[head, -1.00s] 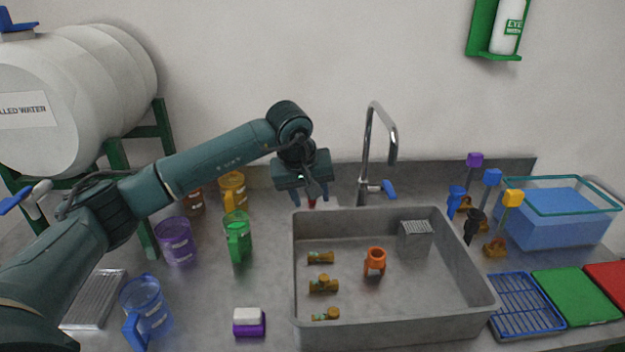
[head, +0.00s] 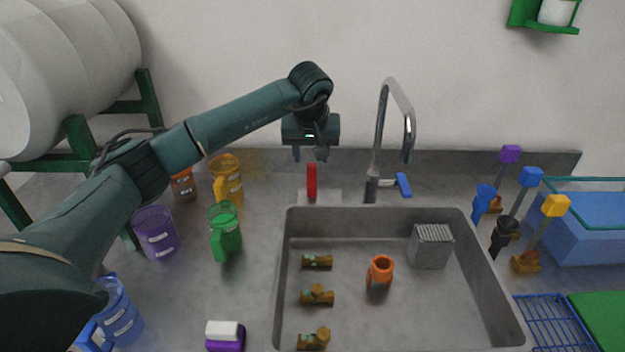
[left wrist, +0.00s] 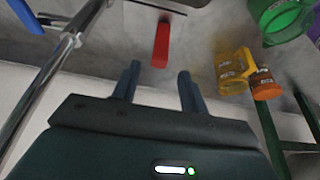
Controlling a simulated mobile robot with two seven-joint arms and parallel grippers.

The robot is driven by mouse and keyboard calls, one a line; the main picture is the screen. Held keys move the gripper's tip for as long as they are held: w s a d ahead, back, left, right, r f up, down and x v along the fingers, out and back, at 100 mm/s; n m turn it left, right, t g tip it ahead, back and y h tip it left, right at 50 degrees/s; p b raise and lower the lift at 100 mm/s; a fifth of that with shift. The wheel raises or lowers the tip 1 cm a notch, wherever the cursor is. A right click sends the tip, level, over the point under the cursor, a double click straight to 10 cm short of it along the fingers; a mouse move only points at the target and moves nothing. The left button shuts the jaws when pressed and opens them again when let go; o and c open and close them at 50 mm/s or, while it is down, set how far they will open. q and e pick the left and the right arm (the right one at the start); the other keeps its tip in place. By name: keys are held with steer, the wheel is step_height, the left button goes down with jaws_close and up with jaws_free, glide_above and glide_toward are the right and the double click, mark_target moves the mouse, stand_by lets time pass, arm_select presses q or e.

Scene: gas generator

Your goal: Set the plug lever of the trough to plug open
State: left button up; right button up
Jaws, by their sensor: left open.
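The red plug lever (head: 312,181) stands upright on a small plate behind the rear rim of the grey trough (head: 283,270). In the left wrist view the red lever (left wrist: 160,45) lies ahead of the fingertips, roughly in line with the gap between them. My left gripper (head: 310,156) is open and empty, just above and behind the lever, apart from it. Its two fingers also show in the left wrist view (left wrist: 158,76). My right gripper is in neither view.
The tap (head: 378,140) with its blue handle (head: 403,185) stands close to the right of the lever. Orange (head: 228,180) and green (head: 225,232) jugs stand to the left. Inside the trough are brass fittings, an orange part (head: 380,272) and a grey block (head: 431,246).

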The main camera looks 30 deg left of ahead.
mark_target(312, 165)
arm_select(q)
steer(key=b+x, duration=0.3)
steer(key=x, duration=0.3)
steer(key=shift+w+f+b, duration=0.1)
steer(key=shift+f+b, duration=0.25)
steer(key=shift+b, duration=0.05)
steer(key=shift+w+a+f+b, duration=0.1)
steer(key=shift+w+f+b, duration=0.2)
steer(key=shift+f, duration=0.1)
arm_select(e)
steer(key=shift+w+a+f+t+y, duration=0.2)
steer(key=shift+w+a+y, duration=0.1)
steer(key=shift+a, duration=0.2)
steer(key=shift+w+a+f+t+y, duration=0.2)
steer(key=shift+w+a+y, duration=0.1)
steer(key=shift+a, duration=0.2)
arm_select(q)
steer(key=shift+c, duration=0.2)
jaws_close()
